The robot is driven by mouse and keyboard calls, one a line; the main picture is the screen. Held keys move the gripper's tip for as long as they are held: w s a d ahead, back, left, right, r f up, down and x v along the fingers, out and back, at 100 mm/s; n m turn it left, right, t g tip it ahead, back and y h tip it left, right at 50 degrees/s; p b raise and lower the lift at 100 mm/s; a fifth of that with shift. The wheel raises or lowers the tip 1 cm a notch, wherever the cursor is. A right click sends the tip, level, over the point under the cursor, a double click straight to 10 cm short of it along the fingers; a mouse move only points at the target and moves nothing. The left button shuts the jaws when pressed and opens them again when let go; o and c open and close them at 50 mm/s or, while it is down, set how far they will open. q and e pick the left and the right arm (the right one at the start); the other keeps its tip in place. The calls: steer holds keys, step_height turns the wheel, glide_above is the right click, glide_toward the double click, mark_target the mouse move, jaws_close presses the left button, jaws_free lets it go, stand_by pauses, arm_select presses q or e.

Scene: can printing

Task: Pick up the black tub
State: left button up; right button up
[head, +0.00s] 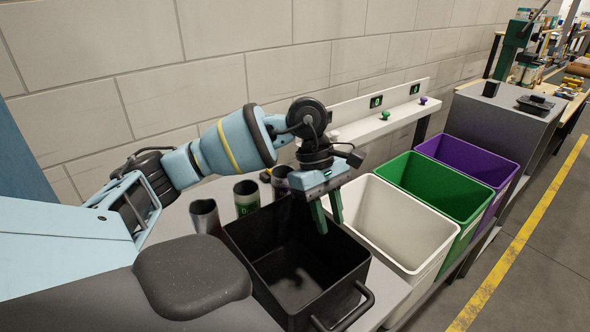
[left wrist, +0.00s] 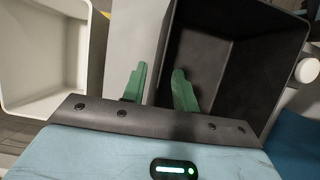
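The black tub (head: 268,243) stands open and looks empty on the grey table in the head view, with a handle on its near right side. My left gripper (head: 327,212) is over the tub's far right rim, green fingers pointing down and apart. In the left wrist view, one finger of the gripper (left wrist: 158,88) is over the inside of the tub (left wrist: 240,62) and the other is outside its wall. I cannot tell whether either finger touches the wall. My right gripper is not in view.
Several cans (head: 246,197) stand behind the tub. A white bin (head: 405,222), green bin (head: 440,187) and purple bin (head: 472,160) line up to the right. A white shelf with buttons (head: 385,115) and a block wall (head: 130,50) are behind.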

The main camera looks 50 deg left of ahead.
arm_select(q)
steer(key=x, duration=0.4)
steer(key=shift+d+r, duration=0.15)
steer(key=shift+f, duration=0.25)
stand_by(0.4)
jaws_close()
stand_by(0.3)
stand_by(1.3)
